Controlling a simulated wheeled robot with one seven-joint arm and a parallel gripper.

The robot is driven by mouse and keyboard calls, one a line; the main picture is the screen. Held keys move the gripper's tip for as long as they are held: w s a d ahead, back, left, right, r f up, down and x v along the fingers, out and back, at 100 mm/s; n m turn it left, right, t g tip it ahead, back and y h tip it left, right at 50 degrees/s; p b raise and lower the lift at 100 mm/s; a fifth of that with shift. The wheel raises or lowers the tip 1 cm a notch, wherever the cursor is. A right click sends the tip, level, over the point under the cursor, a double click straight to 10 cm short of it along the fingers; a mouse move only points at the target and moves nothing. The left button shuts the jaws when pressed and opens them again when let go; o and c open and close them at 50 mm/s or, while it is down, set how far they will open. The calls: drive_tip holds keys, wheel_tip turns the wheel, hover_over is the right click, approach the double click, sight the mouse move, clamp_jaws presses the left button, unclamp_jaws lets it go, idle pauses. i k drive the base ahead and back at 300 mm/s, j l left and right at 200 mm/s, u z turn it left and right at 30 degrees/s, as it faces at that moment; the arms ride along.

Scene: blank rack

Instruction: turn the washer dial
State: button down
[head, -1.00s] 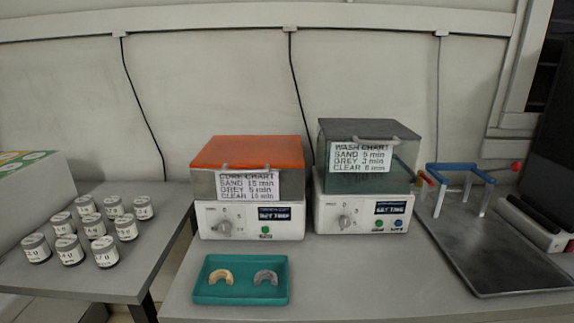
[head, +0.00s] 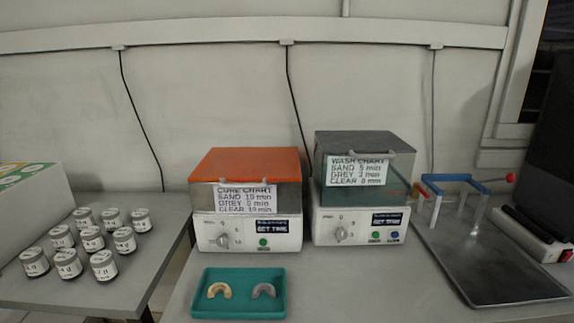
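The washer (head: 361,190) is the right-hand white machine with a grey lid and a greenish see-through tank. A paper WASH CHART (head: 357,170) on its front lists sand 5 min, grey 3 min and clear a number too blurred to be sure of. Its dial (head: 341,234) is a small grey knob on the left of the front panel; its exact setting is too small to read. A dark display (head: 386,220) and green and blue buttons sit right of the dial. My gripper is not in the head view.
The orange-lidded cure machine (head: 246,178) stands just left of the washer. A teal tray (head: 205,293) with a sand and a grey arch piece lies in front. Labelled jars (head: 92,239) fill the left table. A dark metal tray (head: 492,270) with a blue-red frame is right.

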sight(342, 234)
drive_tip(key=i+j+z, duration=0.25)
drive_tip(key=j, duration=0.4)
drive_tip(key=i+j+z, duration=0.25)
drive_tip(key=j, duration=0.45)
drive_tip(key=j+z, duration=0.25)
drive_tip(key=j, duration=0.45)
drive_tip(key=i+j+z, duration=0.1)
drive_tip(key=j+z, duration=0.15)
drive_tip(key=j, duration=0.5)
